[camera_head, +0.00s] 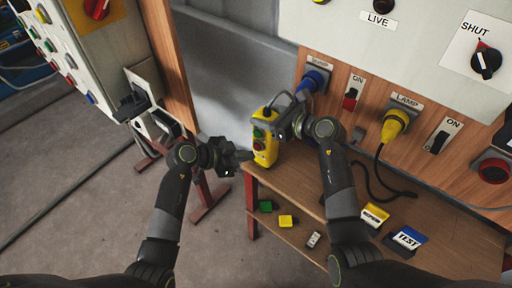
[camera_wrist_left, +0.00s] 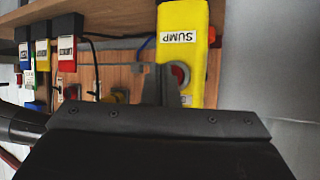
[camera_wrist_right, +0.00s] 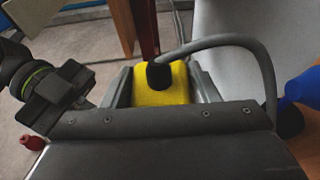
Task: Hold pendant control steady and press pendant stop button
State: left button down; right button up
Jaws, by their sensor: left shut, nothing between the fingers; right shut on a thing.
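The yellow pendant control (camera_head: 266,150) hangs above the left edge of the wooden bench in the head view, with coloured buttons on its face. My right gripper (camera_head: 279,126) is shut on its upper part. In the right wrist view the pendant's yellow top (camera_wrist_right: 160,90) sits between the two fingers, with a grey cable (camera_wrist_right: 225,40) leaving it. My left gripper (camera_head: 246,156) is shut and empty, close to the pendant's button side. In the left wrist view the pendant (camera_wrist_left: 182,20) bears a SUMP label, and a red button (camera_wrist_left: 181,74) is partly hidden behind the fingertips (camera_wrist_left: 165,78). Contact cannot be told.
A control panel (camera_head: 85,60) stands at the left. Floor is open at lower left.

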pick_arm(q)
jog(key=shift+w+d, duration=0.1)
dwell(0.7)
jog(key=shift+w+d, duration=0.15)
jog(key=shift+w, duration=0.1)
jog(key=shift+w+d, duration=0.3)
jog(key=shift+w, duration=0.1)
dwell(1.0)
jog(key=shift+s, duration=0.1)
jog(key=shift+s+a, duration=0.55)
jog(key=shift+s, duration=0.1)
jog(key=s+a, duration=0.1)
jog(key=s, duration=0.1)
jog(key=s+a, duration=0.2)
dwell(0.4)
dwell(0.5)
